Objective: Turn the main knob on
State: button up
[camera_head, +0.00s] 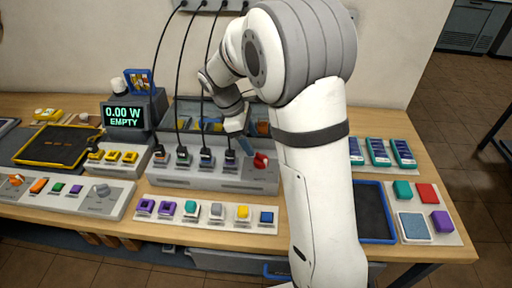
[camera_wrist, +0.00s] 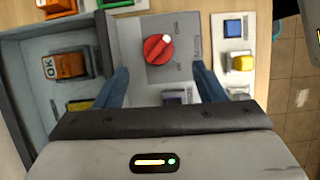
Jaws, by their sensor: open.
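The main knob is a round red knob (camera_wrist: 157,49) with a white mark, on a light grey plate with small lettering in the wrist view. The mark points to the upper right there. In the head view the red knob (camera_head: 261,160) sits at the right end of the grey charger block (camera_head: 200,175). My gripper (camera_wrist: 161,72) is open, with one blue finger on each side below the knob in the wrist view, apart from it. In the head view my gripper (camera_head: 245,144) is just left of the knob, and my arm covers the area right of it.
Black cables run down into plugs on the block. A display (camera_head: 125,115) reads 0.00 W EMPTY. A strip of coloured buttons (camera_head: 210,222) lies in front, a grey-knob panel (camera_head: 75,203) at left. A bin (camera_wrist: 48,95) with coloured items stands beside the block.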

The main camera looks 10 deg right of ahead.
aim_at(260, 156)
jog(key=x, duration=0.8)
jog(key=shift+w+p, duration=0.2)
jog(key=shift+p, duration=0.15)
jog(key=shift+c, duration=0.5)
